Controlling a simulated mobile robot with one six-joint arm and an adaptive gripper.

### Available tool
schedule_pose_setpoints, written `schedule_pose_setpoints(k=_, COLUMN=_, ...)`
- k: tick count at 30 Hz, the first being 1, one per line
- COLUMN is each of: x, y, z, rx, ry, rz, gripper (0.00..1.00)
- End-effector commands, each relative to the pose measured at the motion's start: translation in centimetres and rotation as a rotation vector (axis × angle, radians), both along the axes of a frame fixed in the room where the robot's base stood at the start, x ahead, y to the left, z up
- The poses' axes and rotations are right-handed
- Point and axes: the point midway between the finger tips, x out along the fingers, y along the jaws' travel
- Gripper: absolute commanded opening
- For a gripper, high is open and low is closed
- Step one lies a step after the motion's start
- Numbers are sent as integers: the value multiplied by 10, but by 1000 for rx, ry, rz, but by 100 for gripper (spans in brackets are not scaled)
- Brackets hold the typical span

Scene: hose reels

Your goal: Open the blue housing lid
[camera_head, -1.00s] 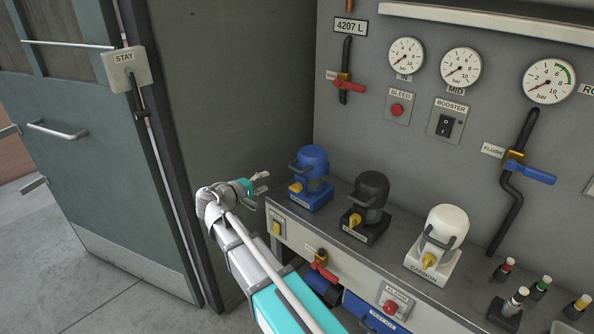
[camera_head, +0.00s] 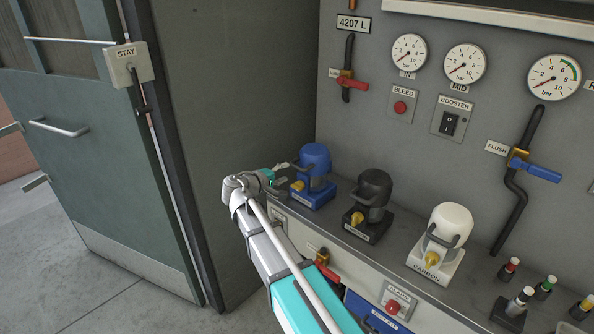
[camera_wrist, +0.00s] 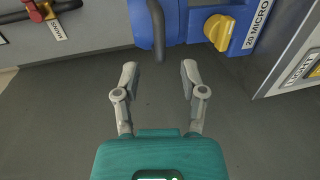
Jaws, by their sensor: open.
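The blue housing (camera_head: 315,170) stands at the left end of the bench, its domed blue lid (camera_head: 315,155) down on its body. In the wrist view the blue base (camera_wrist: 222,12) shows at the top with a yellow knob (camera_wrist: 219,30) and a "20 MICRO" label. A dark curved handle (camera_wrist: 158,30) hangs into the top middle of that view. My gripper (camera_head: 282,174) is just left of the blue housing. In the wrist view my gripper (camera_wrist: 159,76) is open and empty, fingers apart on either side of the handle's line, with a gap before it.
A black housing (camera_head: 372,200) and a white housing (camera_head: 443,240) stand to the right on the bench. A wall with gauges and valves rises behind. A green door (camera_head: 95,150) is at the left. A red valve (camera_head: 327,272) is below the bench top.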

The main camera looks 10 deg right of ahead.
Motion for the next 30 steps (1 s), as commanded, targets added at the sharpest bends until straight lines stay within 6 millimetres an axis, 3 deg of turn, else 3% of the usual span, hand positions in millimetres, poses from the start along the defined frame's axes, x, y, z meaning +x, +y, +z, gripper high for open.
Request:
schedule_pose_setpoints(k=13, x=35, y=-47, z=-12, rx=0, ry=0, rz=-2, gripper=54)
schedule_pose_setpoints(k=28, x=40, y=-56, z=-13, rx=0, ry=-1, rz=-1, gripper=54)
schedule_pose_setpoints(k=30, x=40, y=-56, z=-13, rx=0, ry=0, rz=-2, gripper=41)
